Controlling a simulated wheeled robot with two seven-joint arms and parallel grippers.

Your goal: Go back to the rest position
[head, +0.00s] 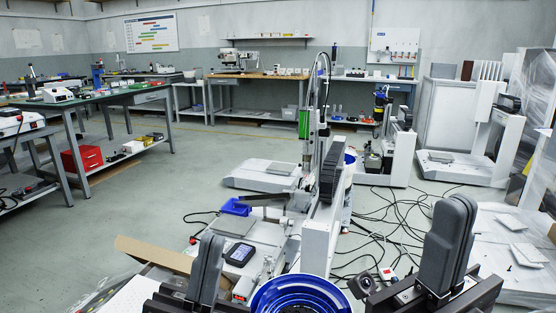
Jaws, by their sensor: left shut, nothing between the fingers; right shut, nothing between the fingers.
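My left gripper (209,245) is at the bottom, left of centre, with its dark fingers pointing up and together, holding nothing. My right gripper (456,212) is at the lower right, also shut and empty, its fingers upright. Between and beyond them stands the white gantry screwdriver machine (320,235), with a green-bodied screwdriver (304,124) hanging upright on it. Both grippers appear nearer to me than the machine's column and apart from it.
A blue bowl feeder (302,284) sits between my grippers at the bottom edge. A handheld black device (240,255), a blue part (235,207) and an open cardboard box (152,254) lie near my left gripper. Cables (385,225) cross the floor. Open floor (150,205) lies to the left.

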